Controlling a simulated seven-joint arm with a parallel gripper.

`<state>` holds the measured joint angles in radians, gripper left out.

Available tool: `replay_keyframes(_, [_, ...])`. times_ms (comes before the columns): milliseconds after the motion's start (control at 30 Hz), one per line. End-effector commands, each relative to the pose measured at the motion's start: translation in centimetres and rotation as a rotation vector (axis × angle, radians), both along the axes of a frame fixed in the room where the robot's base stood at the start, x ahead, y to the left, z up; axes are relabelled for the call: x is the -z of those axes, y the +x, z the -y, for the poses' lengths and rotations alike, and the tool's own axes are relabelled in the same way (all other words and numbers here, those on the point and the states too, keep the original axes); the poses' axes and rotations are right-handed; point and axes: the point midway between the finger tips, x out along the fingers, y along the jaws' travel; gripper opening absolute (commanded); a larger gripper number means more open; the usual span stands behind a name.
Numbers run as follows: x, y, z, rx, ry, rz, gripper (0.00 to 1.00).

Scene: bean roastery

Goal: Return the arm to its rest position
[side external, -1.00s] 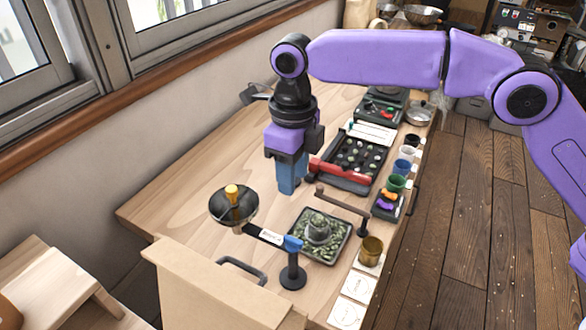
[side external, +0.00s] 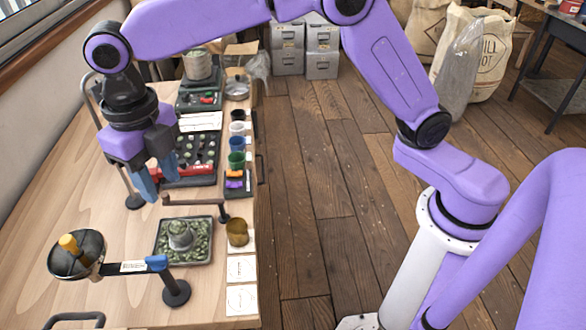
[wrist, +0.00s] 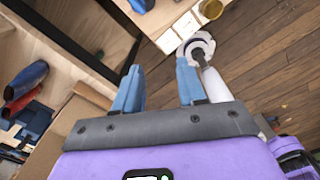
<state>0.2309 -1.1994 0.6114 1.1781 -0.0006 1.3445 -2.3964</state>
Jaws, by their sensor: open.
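My gripper (side external: 157,178) hangs above the wooden table, fingers pointing down, beside the black sorting tray (side external: 205,150) with a red bar at its near edge. Its two blue fingers stand apart with nothing between them. In the wrist view my gripper (wrist: 158,85) also shows as spread and empty, with the table edge and floor beyond it. My purple arm reaches across from the base at the right.
A dark pan (side external: 88,258) on a stand, a square tray of green beans (side external: 172,252) and a brass cup (side external: 237,232) stand below the gripper. Wooden floor (side external: 310,200) lies clear between table and base.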

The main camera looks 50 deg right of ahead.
Motion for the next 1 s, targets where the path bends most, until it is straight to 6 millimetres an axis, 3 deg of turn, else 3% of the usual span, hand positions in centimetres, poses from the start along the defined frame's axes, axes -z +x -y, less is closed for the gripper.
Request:
replay_keyframes(200, [-1.1, -4.1, 5.1, 0.436, 0.009, -0.001, 0.4])
replay_keyframes(467, [-1.1, -9.3, 11.6, 0.961, 0.017, -0.006, 0.4])
replay_keyframes(1000, [2.6, -20.3, 26.1, 2.015, 0.031, -0.028, 0.4])
